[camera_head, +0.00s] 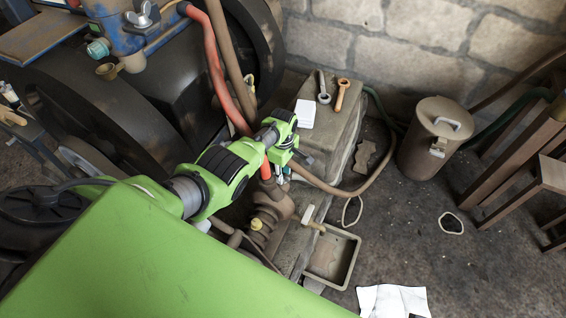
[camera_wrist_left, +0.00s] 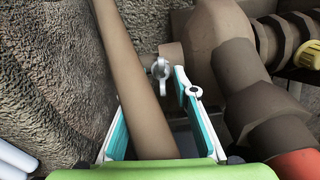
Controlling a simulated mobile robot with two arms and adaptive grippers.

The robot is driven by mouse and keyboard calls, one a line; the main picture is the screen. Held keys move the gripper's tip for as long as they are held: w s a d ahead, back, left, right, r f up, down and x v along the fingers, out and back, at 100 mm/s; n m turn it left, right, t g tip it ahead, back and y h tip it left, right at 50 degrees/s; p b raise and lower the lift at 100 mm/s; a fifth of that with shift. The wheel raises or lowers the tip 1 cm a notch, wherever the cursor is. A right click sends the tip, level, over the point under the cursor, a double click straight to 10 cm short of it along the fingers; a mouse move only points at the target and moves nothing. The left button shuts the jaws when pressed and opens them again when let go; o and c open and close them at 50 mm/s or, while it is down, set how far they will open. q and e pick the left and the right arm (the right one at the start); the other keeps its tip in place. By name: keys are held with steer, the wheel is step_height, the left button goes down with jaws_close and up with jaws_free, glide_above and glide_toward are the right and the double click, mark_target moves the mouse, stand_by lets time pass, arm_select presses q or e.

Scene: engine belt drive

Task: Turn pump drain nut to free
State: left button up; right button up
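The pump (camera_head: 268,212) is a rusty brown round body with pipe flanges, low beside the engine in the head view. In the left wrist view the pump (camera_wrist_left: 218,35) fills the upper right. A small pale wing-shaped nut (camera_wrist_left: 161,72), likely the drain nut, sits on its left side, just beyond my fingertips. In the head view my gripper hides that spot. My left gripper (camera_head: 282,174) points down beside the pump. In the wrist view the left gripper (camera_wrist_left: 150,98) is open, its teal-padded fingers apart. A brown hose (camera_wrist_left: 130,70) passes between them in the picture. My right gripper is not in view.
An open tray (camera_head: 345,262) lies on the floor by the pump. A lidded can (camera_head: 435,140) stands at right. A red hose (camera_head: 222,70) hangs by the engine.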

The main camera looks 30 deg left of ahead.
arm_select(q)
steer(key=shift+a+r, duration=0.1)
steer(key=shift+r, duration=3.45)
